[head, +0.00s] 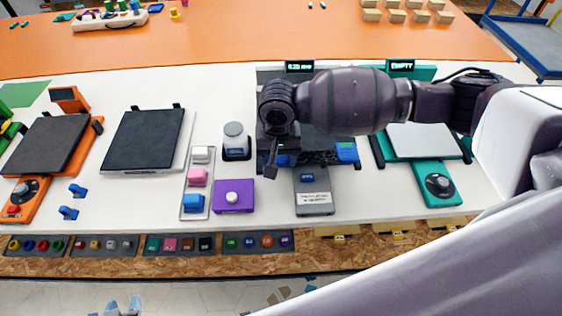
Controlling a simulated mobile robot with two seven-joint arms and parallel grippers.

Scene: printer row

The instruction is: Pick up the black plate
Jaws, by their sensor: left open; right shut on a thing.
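A black plate (318,142) sits in the grey printer at the middle of the table, mostly hidden behind my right arm. My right gripper (272,165) points down at the plate's front left edge and is shut on it; the fingertips and the exact contact are hard to make out. Another dark plate (146,139) lies flat on a white printer further left, apart from both grippers. My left gripper is not in view.
An orange printer (47,145) with a dark plate stands at far left, a teal printer (438,186) with a pale plate at right. A jar (235,140), button panel (197,180) and purple button box (233,197) stand between. Two loose blue clips (78,190) lie at left.

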